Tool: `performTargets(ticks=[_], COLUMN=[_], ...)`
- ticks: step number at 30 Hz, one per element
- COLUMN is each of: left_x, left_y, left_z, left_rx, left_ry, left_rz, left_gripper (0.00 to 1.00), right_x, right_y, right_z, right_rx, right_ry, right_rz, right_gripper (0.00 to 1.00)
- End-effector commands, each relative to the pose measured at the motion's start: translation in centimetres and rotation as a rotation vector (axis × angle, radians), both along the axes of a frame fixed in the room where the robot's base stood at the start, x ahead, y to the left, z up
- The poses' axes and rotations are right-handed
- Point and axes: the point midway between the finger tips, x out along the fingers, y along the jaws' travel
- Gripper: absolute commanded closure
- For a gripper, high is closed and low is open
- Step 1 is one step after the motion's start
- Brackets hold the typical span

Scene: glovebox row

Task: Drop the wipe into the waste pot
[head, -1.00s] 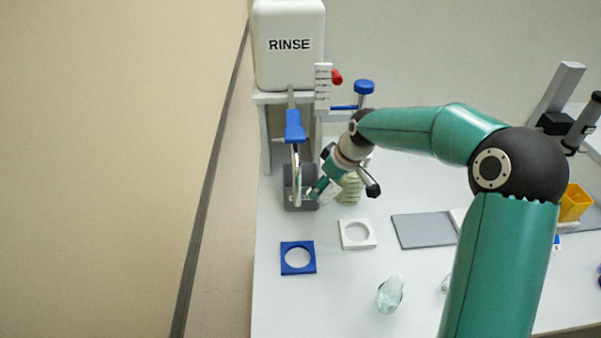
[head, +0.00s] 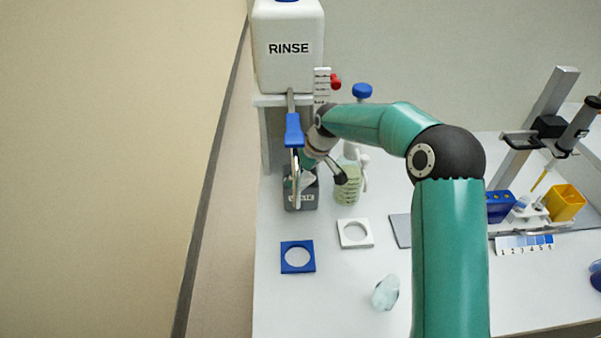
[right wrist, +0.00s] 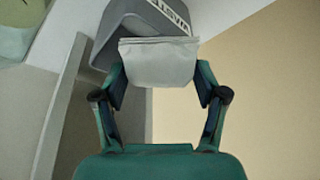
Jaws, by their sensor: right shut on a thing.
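The waste pot (head: 301,201) is a dark grey box with a white label, standing on the bench below the rinse tank's blue-handled tap. It also shows at the top of the right wrist view (right wrist: 125,28). My right gripper (right wrist: 158,82) is shut on the wipe (right wrist: 158,62), a pale grey folded cloth gripped between both fingers. In the head view, the right gripper (head: 303,172) is at the pot's top, partly behind the tap, with the pale wipe by its fingers. In the wrist view the wipe overlaps the pot; its height above the rim is unclear. My left gripper is out of view.
The rinse tank (head: 289,48) stands on a shelf, its blue tap lever (head: 293,130) close to my gripper. A white ring plate (head: 355,233), blue ring plate (head: 297,257) and clear crumpled item (head: 386,293) lie in front.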

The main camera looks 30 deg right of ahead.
Motion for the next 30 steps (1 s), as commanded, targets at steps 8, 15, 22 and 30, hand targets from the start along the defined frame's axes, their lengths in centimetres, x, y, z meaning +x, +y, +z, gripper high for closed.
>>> performTargets(ticks=[8, 15, 22, 30], left_x=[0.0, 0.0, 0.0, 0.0], left_y=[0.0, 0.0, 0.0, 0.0], left_z=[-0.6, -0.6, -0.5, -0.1], left_rx=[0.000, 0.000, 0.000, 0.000], left_ry=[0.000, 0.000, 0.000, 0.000], left_rz=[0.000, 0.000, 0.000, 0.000], left_gripper=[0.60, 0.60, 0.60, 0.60], right_x=[0.0, 0.0, 0.0, -0.5], right_y=[0.0, 0.0, 0.0, -0.3], right_z=[-0.7, -0.7, -0.6, 1.6], right_rx=[0.000, 0.000, 0.000, -0.001], right_ry=[0.000, 0.000, 0.000, -0.005], right_rz=[0.000, 0.000, -0.001, -0.002], right_gripper=[0.25, 0.03, 0.03, 0.03])
